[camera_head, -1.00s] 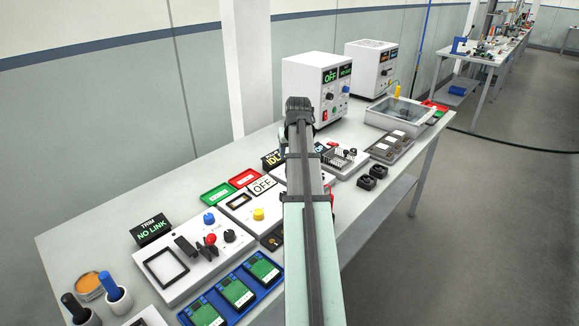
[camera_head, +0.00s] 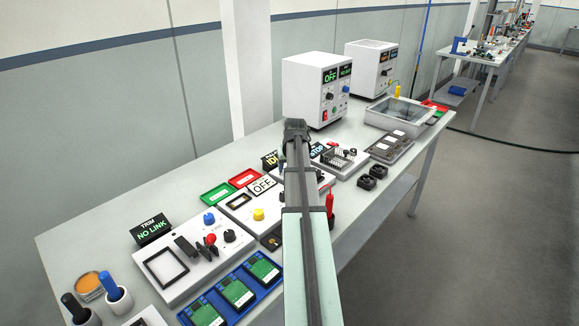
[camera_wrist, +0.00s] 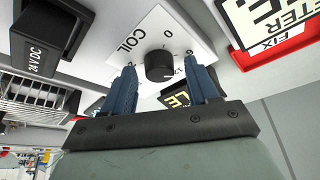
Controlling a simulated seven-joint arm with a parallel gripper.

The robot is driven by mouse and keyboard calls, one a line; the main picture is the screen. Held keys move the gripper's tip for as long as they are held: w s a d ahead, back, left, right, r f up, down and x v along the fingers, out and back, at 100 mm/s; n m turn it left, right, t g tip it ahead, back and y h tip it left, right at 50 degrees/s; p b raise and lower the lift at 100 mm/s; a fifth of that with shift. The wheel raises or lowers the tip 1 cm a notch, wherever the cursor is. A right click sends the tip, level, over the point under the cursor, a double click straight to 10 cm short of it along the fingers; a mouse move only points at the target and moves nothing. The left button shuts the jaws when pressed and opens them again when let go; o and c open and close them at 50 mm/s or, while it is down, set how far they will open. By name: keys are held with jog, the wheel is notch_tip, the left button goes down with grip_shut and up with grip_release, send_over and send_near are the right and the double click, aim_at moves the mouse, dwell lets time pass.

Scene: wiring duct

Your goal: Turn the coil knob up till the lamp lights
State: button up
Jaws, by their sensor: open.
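The coil knob (camera_wrist: 158,66) is a round black knob with a pale pointer line, on a white plate (camera_wrist: 135,38) marked COIL in the wrist view. My gripper (camera_wrist: 162,62) is open, with its two blue fingers on either side of the knob in the picture and a visible gap to each. I cannot tell whether the fingertips reach down to the knob's height. In the head view my own arm hides the knob and most of the gripper. I cannot make out the lamp in either view.
A black block marked 24 V DC (camera_wrist: 46,38) stands left of the knob plate in the wrist view. A red-framed sign (camera_wrist: 275,45) is at the right. In the head view, a red upright item (camera_head: 330,203) stands beside my arm, and a power supply (camera_head: 316,90) reads OFF.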

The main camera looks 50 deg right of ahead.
jog(key=c, duration=1)
jog(key=shift+w+a+m+g+h, duration=0.1)
jog(key=shift+m+g+h, duration=0.3)
jog(key=shift+m, duration=1.2)
jog(key=shift+w+a+m+g+h, duration=0.1)
jog(key=shift+m+g+h, duration=0.3)
jog(key=shift+m, duration=1.2)
jog(key=o, duration=1)
